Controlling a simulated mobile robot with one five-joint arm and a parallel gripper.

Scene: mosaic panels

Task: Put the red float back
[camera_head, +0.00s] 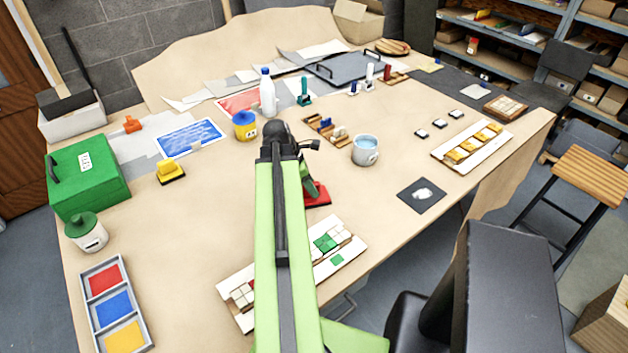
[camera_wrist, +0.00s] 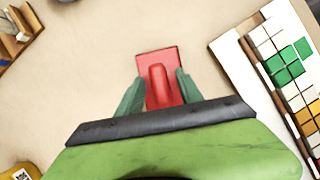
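The red float (camera_head: 317,196) lies on the table just right of my arm in the head view, partly hidden by the arm. In the wrist view the red float (camera_wrist: 158,62) has a flat plate and a raised handle. My gripper (camera_wrist: 160,82) is over it, with one green finger on each side of the handle. Narrow gaps show between fingers and handle, so the gripper looks open. A grey tray (camera_head: 148,338) at the front left has red, blue and yellow compartments. A yellow float (camera_head: 171,173) stands on the table farther back.
A white mosaic panel (camera_head: 342,256) with green tiles lies close by, partly behind my arm. A grey mug (camera_head: 365,150), a wooden rack (camera_head: 338,139) and a dark mat (camera_head: 421,195) are to the right. A green box (camera_head: 88,176) and lidded jar (camera_head: 88,232) stand left. Table between jar and arm is clear.

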